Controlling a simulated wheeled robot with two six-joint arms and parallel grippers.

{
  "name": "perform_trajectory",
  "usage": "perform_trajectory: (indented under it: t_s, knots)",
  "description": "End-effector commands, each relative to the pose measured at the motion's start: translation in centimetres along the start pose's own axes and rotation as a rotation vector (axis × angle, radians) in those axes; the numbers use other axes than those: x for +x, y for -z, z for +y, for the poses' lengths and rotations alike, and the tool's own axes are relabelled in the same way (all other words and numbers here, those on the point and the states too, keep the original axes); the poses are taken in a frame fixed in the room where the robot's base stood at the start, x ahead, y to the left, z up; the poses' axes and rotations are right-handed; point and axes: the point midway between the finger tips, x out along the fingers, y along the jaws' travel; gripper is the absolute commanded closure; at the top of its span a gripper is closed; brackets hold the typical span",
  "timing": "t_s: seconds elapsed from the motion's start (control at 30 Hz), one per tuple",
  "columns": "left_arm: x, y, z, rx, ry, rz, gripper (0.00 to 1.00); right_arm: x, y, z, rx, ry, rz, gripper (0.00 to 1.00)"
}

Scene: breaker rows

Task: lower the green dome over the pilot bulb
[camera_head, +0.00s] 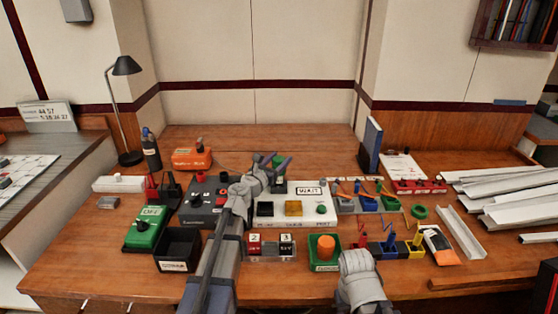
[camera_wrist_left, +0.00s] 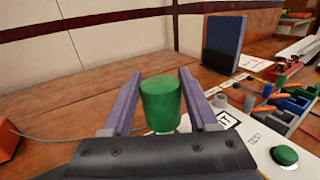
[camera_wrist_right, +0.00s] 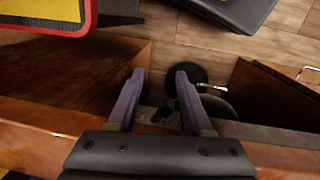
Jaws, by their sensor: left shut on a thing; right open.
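My left gripper (camera_head: 275,161) is shut on the green dome (camera_wrist_left: 161,105), a smooth green cup shape held upright between the purple fingers in the left wrist view. In the head view only a bit of green shows between the fingers, above the back left part of the white panel (camera_head: 332,190). I cannot make out the pilot bulb; the gripper and arm hide part of the panel. My right gripper (camera_wrist_right: 160,82) is open and empty in the right wrist view, pointing down past wooden edges toward the floor.
The white panel carries black, amber (camera_head: 293,208) and green (camera_head: 321,209) buttons and a WAIT sign (camera_head: 310,190). A dark grey box (camera_head: 203,205) stands left of it. An orange piece in a green tray (camera_head: 325,247) is in front. The table's back strip is clear.

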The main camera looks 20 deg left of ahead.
Motion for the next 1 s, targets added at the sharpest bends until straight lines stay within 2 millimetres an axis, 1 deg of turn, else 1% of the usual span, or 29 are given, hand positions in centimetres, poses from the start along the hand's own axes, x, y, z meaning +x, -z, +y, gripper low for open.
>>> perform_trajectory:
  t_s: [1.0]
  knots:
    - [0.0, 2.6, 0.0, 0.000, 0.000, 0.000, 0.93, 2.5, -0.1, -0.3, -0.004, 0.002, -0.006, 0.50]
